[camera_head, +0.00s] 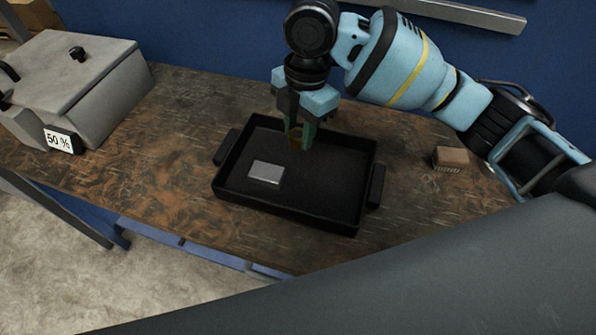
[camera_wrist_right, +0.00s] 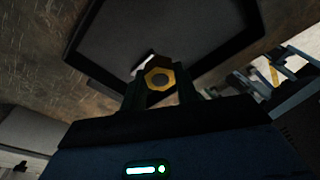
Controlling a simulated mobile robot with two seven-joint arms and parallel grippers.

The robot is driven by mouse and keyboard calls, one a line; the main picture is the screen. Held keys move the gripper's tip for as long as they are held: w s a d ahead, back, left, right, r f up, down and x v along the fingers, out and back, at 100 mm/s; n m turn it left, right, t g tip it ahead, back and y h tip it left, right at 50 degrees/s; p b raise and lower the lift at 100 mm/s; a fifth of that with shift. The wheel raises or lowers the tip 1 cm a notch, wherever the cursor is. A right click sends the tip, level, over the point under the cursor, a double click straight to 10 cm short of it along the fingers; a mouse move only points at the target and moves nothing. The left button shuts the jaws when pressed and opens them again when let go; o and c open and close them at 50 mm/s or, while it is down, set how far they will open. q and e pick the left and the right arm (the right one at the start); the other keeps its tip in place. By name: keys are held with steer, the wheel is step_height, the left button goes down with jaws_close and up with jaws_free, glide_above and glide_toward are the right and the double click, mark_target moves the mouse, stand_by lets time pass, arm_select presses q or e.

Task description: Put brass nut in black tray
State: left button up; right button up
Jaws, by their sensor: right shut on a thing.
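The black tray (camera_head: 325,213) stands on the workbench, with a flat silver block (camera_head: 266,172) lying inside it. My right gripper (camera_head: 299,138) is over the back part of the tray, fingers pointing down. It is shut on the brass nut (camera_head: 296,143), which is mostly hidden between the fingers in the head view. In the right wrist view the nut (camera_wrist_right: 160,79) shows as a yellow hexagon with a dark hole, held between the fingertips (camera_wrist_right: 159,85). The tray (camera_wrist_right: 160,30) fills the background there. I cannot tell the exact height above the tray floor. My left gripper is not in view.
A grey lidded box (camera_head: 85,85) with a "50 %" label (camera_head: 59,140) stands at the left of the bench. A small brown block (camera_head: 451,157) lies right of the tray. The bench top (camera_head: 160,190) between box and tray is clear. A blue wall is behind.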

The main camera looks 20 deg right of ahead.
mark_target(297, 174)
steer(key=shift+f+b, duration=0.4)
steer(key=shift+f, duration=4.6)
steer(key=shift+f, duration=0.15)
steer(key=o, duration=1)
steer(key=r, duration=0.4)
steer(key=d+r, duration=0.1)
steer(key=r, duration=0.3)
steer(key=r+p, duration=0.1)
steer(key=r, duration=0.3)
steer(key=shift+w+d+r, duration=0.1)
steer(key=shift+w+d, duration=0.05)
steer(key=shift+w, duration=0.2)
